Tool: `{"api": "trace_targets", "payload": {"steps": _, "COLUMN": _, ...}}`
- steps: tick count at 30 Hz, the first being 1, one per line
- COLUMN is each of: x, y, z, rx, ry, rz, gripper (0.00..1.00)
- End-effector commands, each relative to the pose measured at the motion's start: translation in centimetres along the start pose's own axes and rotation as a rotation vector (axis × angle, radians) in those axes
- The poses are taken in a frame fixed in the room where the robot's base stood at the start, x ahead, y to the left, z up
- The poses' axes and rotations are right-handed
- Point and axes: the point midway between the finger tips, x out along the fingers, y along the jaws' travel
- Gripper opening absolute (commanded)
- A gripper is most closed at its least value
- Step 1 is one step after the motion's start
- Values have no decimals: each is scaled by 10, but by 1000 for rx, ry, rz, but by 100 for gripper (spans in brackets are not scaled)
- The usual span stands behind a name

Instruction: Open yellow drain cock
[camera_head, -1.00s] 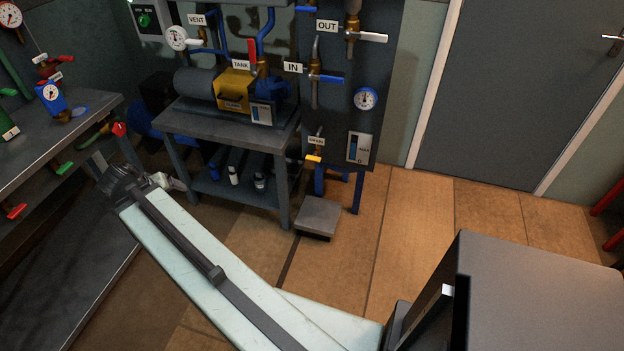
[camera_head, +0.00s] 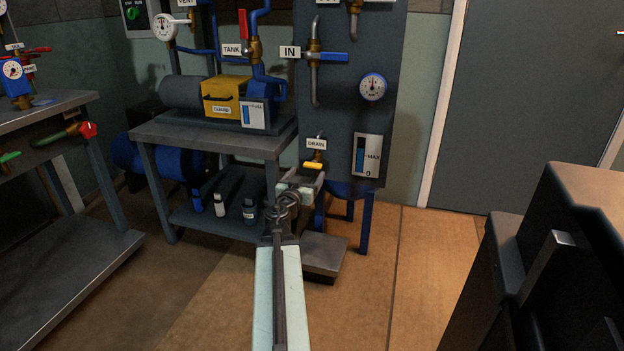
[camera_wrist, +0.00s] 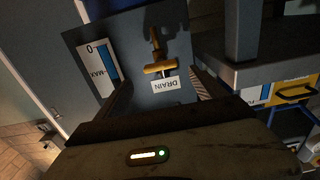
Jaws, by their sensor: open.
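The yellow drain cock (camera_head: 313,166) is on the dark panel, just below the DRAIN label (camera_head: 316,143). In the wrist view the cock (camera_wrist: 160,68) appears upside down, between and beyond my fingers. My gripper (camera_head: 304,181) is in front of the cock, slightly below it in the head view. In the wrist view my gripper (camera_wrist: 161,82) is open, with one finger on each side of the cock and label. No contact with the handle shows.
A level gauge (camera_head: 367,155) is right of the cock. A metal pump table (camera_head: 213,140) stands close on the left, its corner near my gripper in the wrist view. A low grey block (camera_head: 322,256) is on the floor below. Clear floor lies to the right.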

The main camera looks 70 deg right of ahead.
Motion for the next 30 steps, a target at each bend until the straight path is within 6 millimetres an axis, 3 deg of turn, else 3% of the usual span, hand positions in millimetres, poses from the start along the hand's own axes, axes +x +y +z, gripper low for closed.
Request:
{"api": "trace_targets", "payload": {"steps": 5, "x": 8, "y": -1, "z": -2, "rx": 0, "ry": -1, "rz": 0, "gripper": 80}}
{"api": "trace_targets", "payload": {"steps": 17, "x": 74, "y": -3, "z": -2, "rx": -1, "ry": -2, "rz": 0, "gripper": 80}}
{"api": "trace_targets", "payload": {"steps": 25, "x": 77, "y": -2, "z": -2, "rx": -1, "ry": -2, "rz": -1, "gripper": 80}}
{"api": "trace_targets", "payload": {"steps": 26, "x": 77, "y": -3, "z": -1, "rx": -1, "ry": -2, "rz": -1, "gripper": 77}}
{"api": "trace_targets", "payload": {"steps": 30, "x": 77, "y": -3, "z": -1, "rx": -1, "ry": -2, "rz": -1, "gripper": 38}}
